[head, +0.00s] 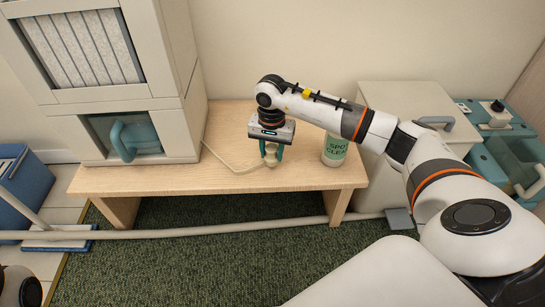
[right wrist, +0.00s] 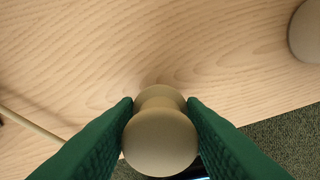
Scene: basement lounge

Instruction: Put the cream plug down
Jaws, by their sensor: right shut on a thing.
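The cream plug (head: 271,160) is a small rounded piece, in the head view above the front part of the wooden bench (head: 190,180). My right gripper (head: 272,153) points down and is shut on the plug. In the right wrist view the plug (right wrist: 160,135) sits between the two green fingers, near the bench's edge. I cannot tell whether the plug touches the wood. A cream cord (head: 222,158) runs from the cabinet side toward the plug. My left gripper is not in view.
A dehumidifier-like cabinet (head: 175,85) with a teal-handled tank stands on the bench's left. A "SPOT CLEAN" can (head: 336,150) stands right of my gripper. A beige box (head: 385,95) and teal machine (head: 505,150) are farther right. A long pale pipe (head: 160,232) crosses in front.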

